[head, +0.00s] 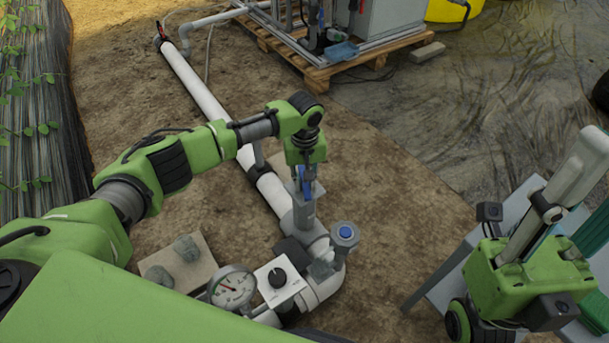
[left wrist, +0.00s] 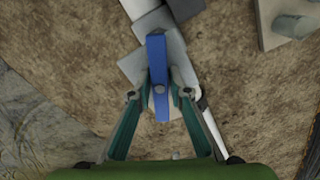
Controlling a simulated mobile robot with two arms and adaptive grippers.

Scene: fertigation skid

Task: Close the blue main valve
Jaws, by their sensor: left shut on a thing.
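The blue main valve's lever (left wrist: 157,60) stands out in the left wrist view, over a grey valve body on the white pipe. The lever runs at a slant to the pipe, nearer along it than across. My left gripper (left wrist: 160,96) is shut on the lever, one finger on each side of it. In the head view my left gripper (head: 304,186) reaches down to the pipe from above, and only bits of blue show between its parts.
The white pipe (head: 198,90) runs across bare soil. Close by are a blue-topped fitting (head: 345,233), a pressure gauge (head: 233,288) and a white box with a black knob (head: 279,284). Two grey lumps lie on a slab (head: 205,262). A wooden pallet (head: 318,72) holds equipment behind.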

